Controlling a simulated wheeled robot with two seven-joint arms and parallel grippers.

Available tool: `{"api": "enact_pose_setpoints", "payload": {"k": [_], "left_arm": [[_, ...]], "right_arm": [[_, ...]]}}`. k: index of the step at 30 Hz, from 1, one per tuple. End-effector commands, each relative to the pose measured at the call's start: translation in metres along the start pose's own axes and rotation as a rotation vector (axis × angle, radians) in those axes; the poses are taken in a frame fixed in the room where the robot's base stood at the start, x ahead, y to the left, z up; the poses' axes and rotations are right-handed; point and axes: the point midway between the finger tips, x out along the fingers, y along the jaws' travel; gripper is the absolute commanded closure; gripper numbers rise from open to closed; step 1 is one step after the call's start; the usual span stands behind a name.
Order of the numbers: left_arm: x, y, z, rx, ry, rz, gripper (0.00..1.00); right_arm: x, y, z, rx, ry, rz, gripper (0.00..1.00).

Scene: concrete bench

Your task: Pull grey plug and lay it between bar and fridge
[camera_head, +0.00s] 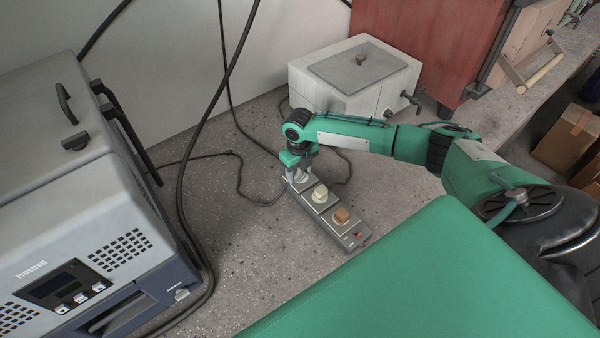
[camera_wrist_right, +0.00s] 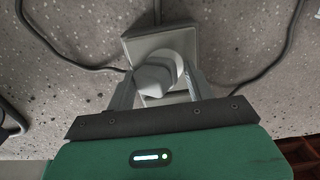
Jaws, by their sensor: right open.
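The bar (camera_head: 351,238) is a grey power strip lying diagonally on the speckled bench. The grey plug (camera_head: 301,182) sits in its far end, partly hidden by my right gripper (camera_head: 298,173). In the right wrist view the grey plug (camera_wrist_right: 154,83) is pale and stands between the two fingers of my open right gripper (camera_wrist_right: 158,92); whether they touch it is unclear. The fridge (camera_head: 60,190), a grey and dark-blue appliance, stands at the left. My left gripper is not in view.
Bare bench (camera_head: 245,235) lies between the bar and the fridge. Black cables (camera_head: 184,185) run beside the fridge and behind the bar. A white box with a grey lid (camera_head: 358,68) and a red cabinet (camera_head: 425,45) stand at the back.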

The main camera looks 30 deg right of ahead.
Motion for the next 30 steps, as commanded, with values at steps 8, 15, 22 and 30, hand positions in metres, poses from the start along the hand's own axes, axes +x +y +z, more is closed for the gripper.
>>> {"api": "enact_pose_setpoints", "payload": {"k": [8,15,22,30], "left_arm": [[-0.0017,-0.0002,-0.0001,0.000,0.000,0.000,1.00],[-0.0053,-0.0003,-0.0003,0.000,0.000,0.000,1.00],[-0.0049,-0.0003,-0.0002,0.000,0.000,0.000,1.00],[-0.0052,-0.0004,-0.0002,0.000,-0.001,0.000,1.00]], "right_arm": [[0.0035,0.0038,-0.0030,-0.003,0.008,0.002,0.43],[0.0034,0.0077,-0.0027,-0.002,0.007,0.002,0.43],[0.0032,0.0075,-0.0022,-0.002,0.005,0.001,0.54],[0.0023,0.0062,-0.0018,-0.001,0.004,0.000,0.91]]}}
